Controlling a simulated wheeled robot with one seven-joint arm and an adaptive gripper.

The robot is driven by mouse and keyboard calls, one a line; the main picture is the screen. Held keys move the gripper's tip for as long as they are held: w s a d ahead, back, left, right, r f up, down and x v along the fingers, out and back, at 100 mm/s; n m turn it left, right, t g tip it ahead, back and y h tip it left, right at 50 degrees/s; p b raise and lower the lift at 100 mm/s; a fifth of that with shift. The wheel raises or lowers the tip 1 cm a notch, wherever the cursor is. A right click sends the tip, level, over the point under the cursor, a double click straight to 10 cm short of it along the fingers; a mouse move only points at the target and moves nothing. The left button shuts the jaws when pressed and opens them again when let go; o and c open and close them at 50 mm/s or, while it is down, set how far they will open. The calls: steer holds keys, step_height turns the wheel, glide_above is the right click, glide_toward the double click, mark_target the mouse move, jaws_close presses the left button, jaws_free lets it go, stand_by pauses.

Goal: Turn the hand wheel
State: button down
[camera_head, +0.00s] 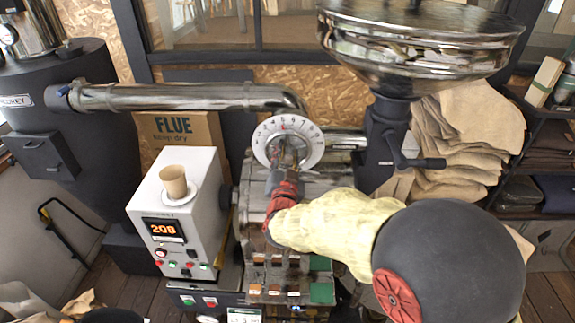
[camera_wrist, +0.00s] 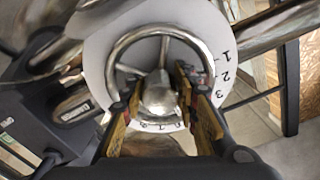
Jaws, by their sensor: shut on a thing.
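The hand wheel (camera_wrist: 122,46) is a chrome ring with thin spokes and a rounded hub (camera_wrist: 160,96), in front of a white numbered dial (camera_wrist: 100,55). In the head view the dial (camera_head: 267,133) faces me above the grey machine body, and my gripper largely hides the wheel. My gripper (camera_wrist: 157,88) is shut on the hand wheel, with its yellow-and-dark fingers on either side of the hub. In the head view the red-and-dark gripper (camera_head: 289,172) reaches up to the wheel from below. The exact finger contact is hard to see.
A white control box (camera_head: 180,215) with a red display and a paper cup (camera_head: 173,181) on top stands just left of my gripper. A chrome pipe (camera_head: 190,97) runs above it. A large chrome hopper (camera_head: 415,45) and a dark crank handle (camera_head: 425,163) are to the right.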

steer(key=m+b, duration=0.1)
steer(key=b, duration=0.2)
steer(key=m+b, duration=0.2)
steer(key=b, duration=0.1)
steer(key=shift+f+m, duration=0.3)
steer(key=shift+f, duration=0.05)
steer(key=m+b, duration=0.1)
steer(key=b, duration=0.2)
steer(key=m+b, duration=0.2)
steer(key=b, duration=0.1)
steer(key=shift+r+m, duration=0.25)
steer(key=shift+m, duration=0.05)
steer(key=shift+a, duration=0.1)
steer(key=shift+r, duration=0.1)
steer(key=c, duration=1.6)
jaws_free()
steer(key=shift+c, duration=0.2)
steer(key=s, duration=1.2)
steer(key=shift+a, duration=0.15)
